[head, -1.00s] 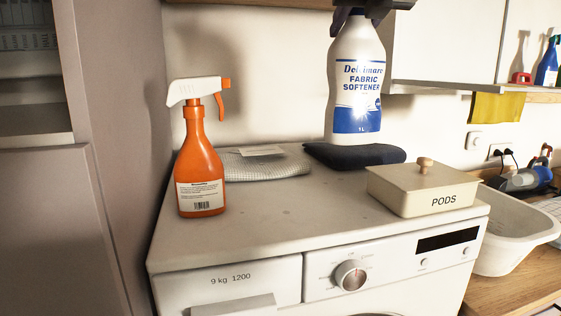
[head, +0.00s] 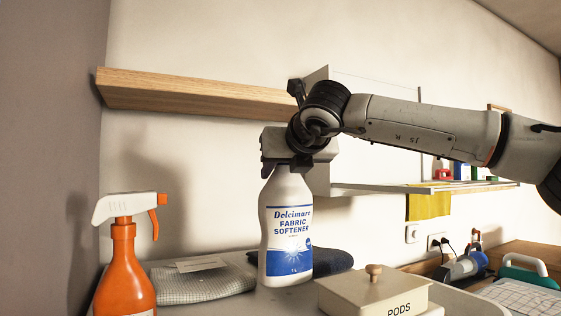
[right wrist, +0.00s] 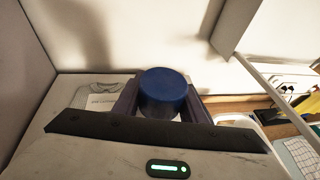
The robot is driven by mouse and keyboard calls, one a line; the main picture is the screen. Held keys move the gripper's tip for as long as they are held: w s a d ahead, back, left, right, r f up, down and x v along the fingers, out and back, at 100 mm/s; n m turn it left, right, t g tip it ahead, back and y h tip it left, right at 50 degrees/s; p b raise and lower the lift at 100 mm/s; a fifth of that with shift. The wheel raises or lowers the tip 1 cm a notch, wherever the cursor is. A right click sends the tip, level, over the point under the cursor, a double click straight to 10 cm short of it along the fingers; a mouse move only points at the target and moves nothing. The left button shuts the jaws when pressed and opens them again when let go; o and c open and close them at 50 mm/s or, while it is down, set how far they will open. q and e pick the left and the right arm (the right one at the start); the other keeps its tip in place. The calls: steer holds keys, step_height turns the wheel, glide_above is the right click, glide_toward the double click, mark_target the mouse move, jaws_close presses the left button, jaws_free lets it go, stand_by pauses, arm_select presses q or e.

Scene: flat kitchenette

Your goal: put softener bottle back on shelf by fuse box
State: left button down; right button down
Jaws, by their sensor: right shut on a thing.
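The softener bottle (head: 287,228) is white with a blue label reading Delcimare Fabric Softener. It is upright above the washing machine top, in front of a dark folded cloth; I cannot tell whether its base touches anything. My right gripper (head: 287,168) is shut on its top from above. In the right wrist view the blue cap (right wrist: 164,94) shows between the fingers of my right gripper (right wrist: 160,100). A wooden shelf (head: 190,94) on the wall at upper left is partly hidden by my right arm. I do not make out a fuse box. My left gripper is not in view.
An orange spray bottle (head: 125,270) stands at left beside a grey cloth (head: 203,282). The dark cloth (head: 325,262) lies behind the softener. A PODS box (head: 373,293) is at front right. A white wall rack (head: 375,189) with a yellow cloth (head: 428,204) hangs to the right.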

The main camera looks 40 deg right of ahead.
steer(key=shift+f, duration=1.5)
steer(key=shift+f, duration=0.15)
steer(key=c, duration=1.1)
jaws_free()
steer(key=shift+f, duration=0.15)
